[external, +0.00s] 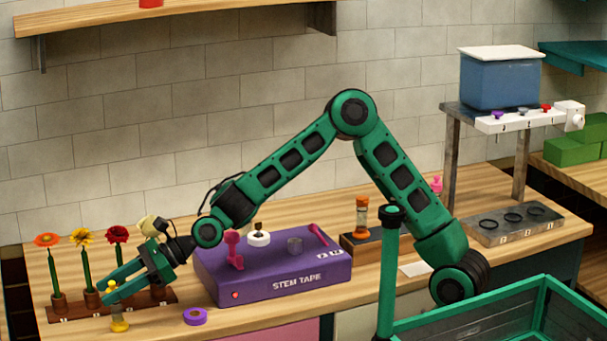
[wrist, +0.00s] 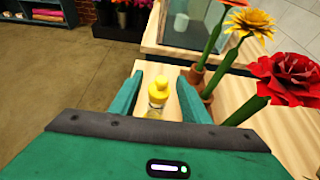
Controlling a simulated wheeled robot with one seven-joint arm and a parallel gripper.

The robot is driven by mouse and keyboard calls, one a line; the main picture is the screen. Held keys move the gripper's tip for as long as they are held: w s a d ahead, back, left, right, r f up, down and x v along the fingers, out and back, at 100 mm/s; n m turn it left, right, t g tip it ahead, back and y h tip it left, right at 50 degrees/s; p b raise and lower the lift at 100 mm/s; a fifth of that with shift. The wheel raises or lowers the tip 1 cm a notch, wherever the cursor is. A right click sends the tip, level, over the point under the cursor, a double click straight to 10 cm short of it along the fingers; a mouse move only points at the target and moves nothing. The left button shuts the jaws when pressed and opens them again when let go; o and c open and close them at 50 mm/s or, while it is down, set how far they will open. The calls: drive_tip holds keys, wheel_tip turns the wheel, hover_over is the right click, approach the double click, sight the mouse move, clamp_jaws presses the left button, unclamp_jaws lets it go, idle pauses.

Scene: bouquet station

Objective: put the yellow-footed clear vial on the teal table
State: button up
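The yellow-footed clear vial (external: 119,322) stands upright near the front left edge of the wooden counter, its upper part partly hidden by my gripper. My gripper (external: 107,294) reaches down at the vial's upper part. In the wrist view, the vial's yellow top (wrist: 158,90) sits between the two spread green fingers of my gripper (wrist: 158,88), with visible gaps on both sides. My gripper is open. A teal surface (external: 578,53), which looks like the teal table, shows at the upper right of the external view, cut off by the frame.
A rack (external: 75,312) with orange, yellow and red flowers stands beside my gripper. A purple tape roll (external: 195,317) and a purple box (external: 272,285) lie to the right. A metal stand (external: 452,118) carries a blue tank (external: 500,82). A green-framed bin (external: 470,322) is in front.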

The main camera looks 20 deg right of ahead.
drive_tip(key=shift+r, duration=0.15)
drive_tip(key=v, duration=1.2)
drive_tip(key=shift+d, duration=0.1)
idle(0.3)
